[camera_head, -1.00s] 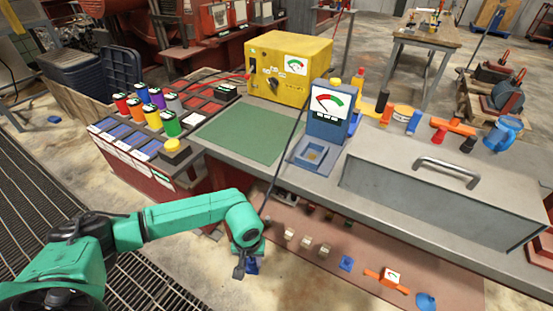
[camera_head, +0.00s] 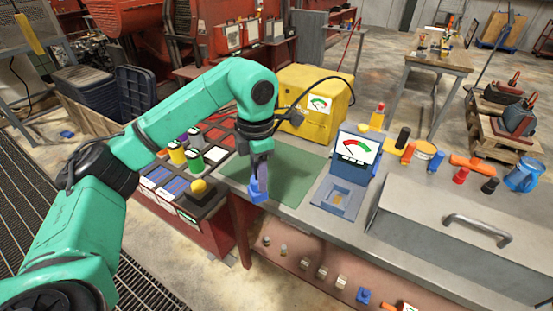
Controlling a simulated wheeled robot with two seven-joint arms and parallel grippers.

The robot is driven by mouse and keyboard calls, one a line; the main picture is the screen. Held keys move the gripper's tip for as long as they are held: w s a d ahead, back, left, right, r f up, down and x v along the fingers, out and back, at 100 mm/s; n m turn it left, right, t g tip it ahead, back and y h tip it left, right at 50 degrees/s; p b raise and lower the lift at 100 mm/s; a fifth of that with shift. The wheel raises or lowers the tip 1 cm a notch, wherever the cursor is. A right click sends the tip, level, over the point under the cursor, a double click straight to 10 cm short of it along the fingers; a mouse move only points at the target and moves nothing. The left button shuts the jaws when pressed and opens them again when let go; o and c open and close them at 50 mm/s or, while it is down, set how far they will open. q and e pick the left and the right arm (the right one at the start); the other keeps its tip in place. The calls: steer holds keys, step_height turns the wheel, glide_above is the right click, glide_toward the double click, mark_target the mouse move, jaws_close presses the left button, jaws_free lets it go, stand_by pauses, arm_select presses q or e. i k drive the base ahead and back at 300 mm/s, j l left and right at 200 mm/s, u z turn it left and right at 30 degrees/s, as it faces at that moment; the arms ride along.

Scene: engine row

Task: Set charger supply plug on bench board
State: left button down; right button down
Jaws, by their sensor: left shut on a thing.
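My left gripper (camera_head: 259,178) is shut on a small blue plug (camera_head: 258,192). It holds the plug pointing down, over the front edge of the green mat (camera_head: 299,188). I cannot tell the gap below the plug. The yellow charger (camera_head: 328,92) stands at the back of the bench, partly behind my left arm. A black cable (camera_head: 333,79) arcs from the charger's right side toward my left wrist; its far end is hidden. The red-brown board (camera_head: 300,283) with several small sockets is below the bench's front edge. My right gripper is not in view.
A blue meter (camera_head: 355,160) with its tray stands right of the mat. A grey box with a handle (camera_head: 470,228) fills the bench's right. Coloured canisters (camera_head: 177,153) and a yellow button (camera_head: 198,187) are at left, partly behind my arm. The mat is mostly clear.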

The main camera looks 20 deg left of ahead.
mark_target(292, 174)
steer(key=i, duration=0.9)
